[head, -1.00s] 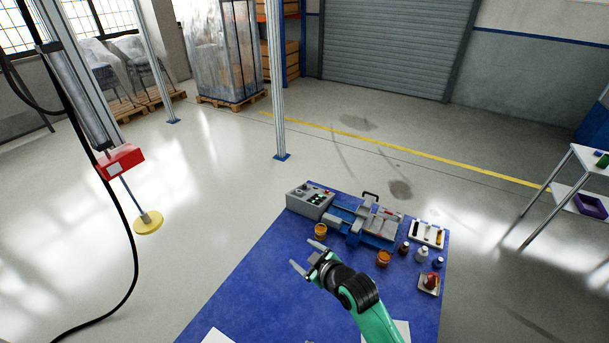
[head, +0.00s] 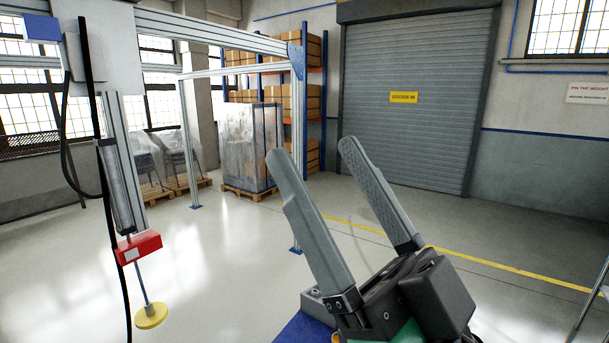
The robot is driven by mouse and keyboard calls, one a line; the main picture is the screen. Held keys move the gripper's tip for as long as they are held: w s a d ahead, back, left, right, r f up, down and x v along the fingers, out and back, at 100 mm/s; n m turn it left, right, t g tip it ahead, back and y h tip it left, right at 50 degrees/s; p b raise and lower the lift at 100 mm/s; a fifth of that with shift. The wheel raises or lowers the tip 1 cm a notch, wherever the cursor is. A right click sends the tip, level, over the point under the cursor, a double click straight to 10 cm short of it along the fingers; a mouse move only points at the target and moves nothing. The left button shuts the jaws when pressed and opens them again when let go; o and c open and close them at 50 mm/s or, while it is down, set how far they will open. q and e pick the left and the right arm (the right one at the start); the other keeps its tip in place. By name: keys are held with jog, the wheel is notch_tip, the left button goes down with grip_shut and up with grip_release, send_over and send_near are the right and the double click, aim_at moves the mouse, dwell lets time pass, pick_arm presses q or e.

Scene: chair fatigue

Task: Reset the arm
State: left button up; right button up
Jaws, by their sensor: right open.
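My right gripper (head: 308,158) is raised close in front of the head camera, with its two grey fingers pointing up and spread apart. Nothing is between the fingers. Its black body and a bit of the green arm show at the bottom of the view. The left gripper is not in view. The blue work mat (head: 302,328) shows only as a small patch below my right gripper, and a grey box (head: 317,300) on it is partly covered.
A vertical actuator with a red block (head: 138,247) and a yellow disc (head: 151,316) hangs at the left from a metal frame (head: 186,140). Behind are a wrapped pallet load (head: 250,148), a roller shutter (head: 410,95) and open floor. A table leg (head: 592,305) shows at the right.

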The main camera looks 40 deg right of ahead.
notch_tip(320, 180, up, 19)
jog(key=p, duration=1.8)
jog(key=o, duration=0.3)
jog(key=shift+f, duration=0.4)
